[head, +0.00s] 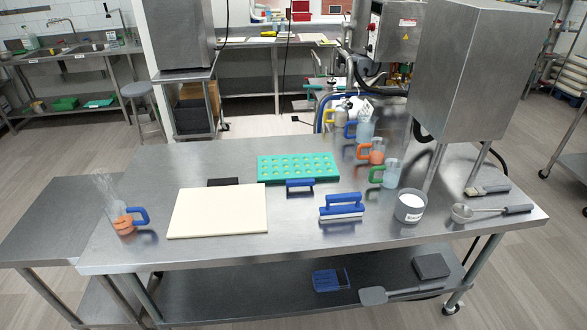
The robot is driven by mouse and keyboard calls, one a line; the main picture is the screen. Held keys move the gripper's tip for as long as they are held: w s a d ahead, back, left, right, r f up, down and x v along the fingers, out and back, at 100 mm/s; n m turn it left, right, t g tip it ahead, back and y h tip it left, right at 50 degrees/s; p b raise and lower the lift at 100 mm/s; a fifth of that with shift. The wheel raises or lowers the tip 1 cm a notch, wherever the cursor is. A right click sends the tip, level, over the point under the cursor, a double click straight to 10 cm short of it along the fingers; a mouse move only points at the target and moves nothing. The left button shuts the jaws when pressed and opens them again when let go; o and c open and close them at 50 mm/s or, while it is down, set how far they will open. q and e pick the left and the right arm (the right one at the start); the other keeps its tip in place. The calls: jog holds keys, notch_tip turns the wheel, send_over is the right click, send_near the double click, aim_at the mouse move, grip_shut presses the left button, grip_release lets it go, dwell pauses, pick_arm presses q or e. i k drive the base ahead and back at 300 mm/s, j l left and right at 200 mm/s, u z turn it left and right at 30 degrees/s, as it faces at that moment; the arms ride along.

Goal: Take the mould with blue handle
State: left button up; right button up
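A teal mould tray (298,178) with several yellowish cavities lies flat on the steel table, a little above the middle of the view. A blue handle (300,184) sits at its front edge; I cannot tell whether it is attached to the tray. A separate blue-handled tool (342,207) with a pale lower edge stands on the table in front and to the right, apart from the tray. Neither of my grippers is in view.
A cream board (218,211) lies left of the tray. A blue-handled jug (127,219) with orange contents stands at the left. Jugs with orange (377,151) and green (388,174) handles, a white-filled cup (410,206) and a ladle (465,213) stand right. The front middle is clear.

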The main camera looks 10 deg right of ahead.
aim_at(299, 170)
jog(key=i+l, duration=0.3)
jog(key=l, duration=0.25)
jog(key=i+l+u, duration=0.1)
jog(key=l, duration=0.2)
jog(key=i+l+u, duration=0.15)
jog(key=l, duration=0.2)
jog(key=i+l+u, duration=0.1)
jog(key=l, duration=0.25)
jog(key=i, duration=0.1)
